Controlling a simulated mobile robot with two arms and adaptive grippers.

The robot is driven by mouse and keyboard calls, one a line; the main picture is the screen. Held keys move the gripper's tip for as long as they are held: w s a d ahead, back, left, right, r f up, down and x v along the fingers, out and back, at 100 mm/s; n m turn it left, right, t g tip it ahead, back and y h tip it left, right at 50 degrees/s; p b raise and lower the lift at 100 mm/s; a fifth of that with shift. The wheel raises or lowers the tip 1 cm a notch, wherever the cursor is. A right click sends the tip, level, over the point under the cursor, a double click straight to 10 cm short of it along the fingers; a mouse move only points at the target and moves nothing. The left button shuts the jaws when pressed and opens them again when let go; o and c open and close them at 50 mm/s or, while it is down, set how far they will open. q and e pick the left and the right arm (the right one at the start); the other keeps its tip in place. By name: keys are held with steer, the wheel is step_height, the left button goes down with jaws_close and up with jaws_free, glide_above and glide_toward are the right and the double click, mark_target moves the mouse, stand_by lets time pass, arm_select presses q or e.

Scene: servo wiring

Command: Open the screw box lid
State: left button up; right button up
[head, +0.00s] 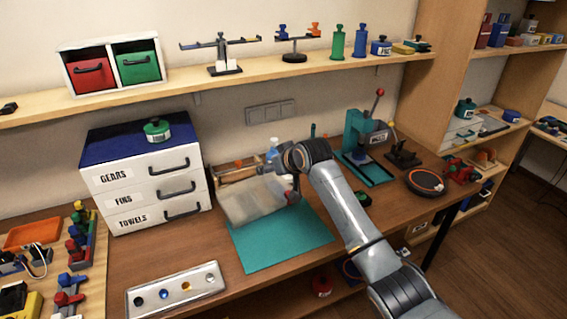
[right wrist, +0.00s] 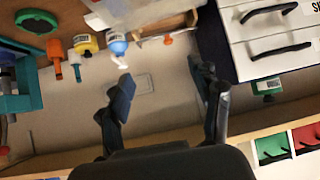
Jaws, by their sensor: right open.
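The screw box appears to be the wooden box (head: 238,171) at the back of the table, behind the green mat. Its pale translucent lid (head: 252,203) slants down in front of it over the mat, and part of the box's inside shows behind it. In the right wrist view, the lid (right wrist: 130,12) and the box (right wrist: 172,27) are at the top edge. My right gripper (right wrist: 160,76) is open and empty, facing the wall, apart from the lid.
A white drawer cabinet (head: 150,185) stands left of the box. A teal press (head: 362,150) stands to the right. The green mat (head: 285,245) is clear in front. A metal tray (head: 176,291) lies at front left.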

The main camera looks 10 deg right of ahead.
steer(key=v, duration=0.7)
steer(key=shift+s+r, duration=0.25)
steer(key=shift+s, duration=0.05)
steer(key=shift+d, duration=0.1)
